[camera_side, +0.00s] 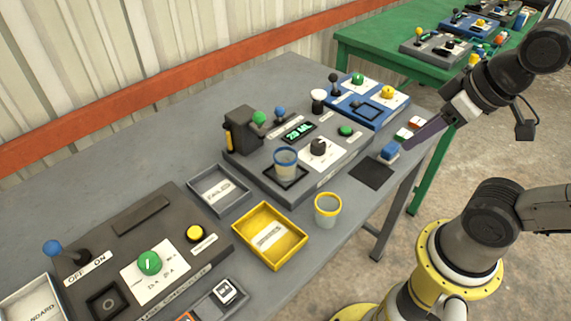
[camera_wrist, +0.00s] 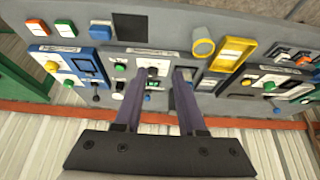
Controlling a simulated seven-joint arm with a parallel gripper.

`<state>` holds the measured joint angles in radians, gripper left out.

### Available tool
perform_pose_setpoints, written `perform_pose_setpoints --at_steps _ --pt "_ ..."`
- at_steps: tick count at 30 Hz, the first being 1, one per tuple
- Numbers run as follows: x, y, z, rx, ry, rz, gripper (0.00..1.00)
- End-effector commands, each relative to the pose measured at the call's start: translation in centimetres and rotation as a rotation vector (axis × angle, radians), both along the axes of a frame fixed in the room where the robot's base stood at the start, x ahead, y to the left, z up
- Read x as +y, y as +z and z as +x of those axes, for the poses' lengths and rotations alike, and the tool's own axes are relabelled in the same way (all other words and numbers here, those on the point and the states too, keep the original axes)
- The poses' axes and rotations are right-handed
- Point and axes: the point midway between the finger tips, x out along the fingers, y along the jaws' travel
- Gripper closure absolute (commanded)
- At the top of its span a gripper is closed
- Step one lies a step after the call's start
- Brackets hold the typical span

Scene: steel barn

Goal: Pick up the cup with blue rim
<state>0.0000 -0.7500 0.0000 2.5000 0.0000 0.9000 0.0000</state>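The cup with the blue rim (camera_side: 285,162) stands upright on a dark square spot of the grey dispenser console (camera_side: 345,168) in the side view. In the wrist view I cannot make it out clearly; the right finger covers that part of the console. My gripper (camera_side: 411,142) is to the right of the cup in the side view, above the table's right end and apart from the cup. In the wrist view my gripper (camera_wrist: 157,72) has its two purple fingers spread with nothing held between them.
A yellow-rimmed cup (camera_side: 328,209) stands near the table's front edge beside a yellow tray (camera_side: 244,250). A grey tray (camera_side: 220,191) is farther left. A blue panel (camera_side: 366,99) with knobs lies behind. Small blocks (camera_side: 390,151) and a black pad (camera_side: 371,176) lie near my gripper.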

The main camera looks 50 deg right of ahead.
Motion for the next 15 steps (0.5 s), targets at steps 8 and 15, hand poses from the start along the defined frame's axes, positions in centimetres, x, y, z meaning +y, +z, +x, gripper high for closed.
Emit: perform_pose_setpoints --at_steps 8,15 --pt "0.0 0.2 -0.2 0.01 0.17 -0.09 0.6" --pt "0.3 3.6 2.5 0.034 0.66 -0.328 0.6"
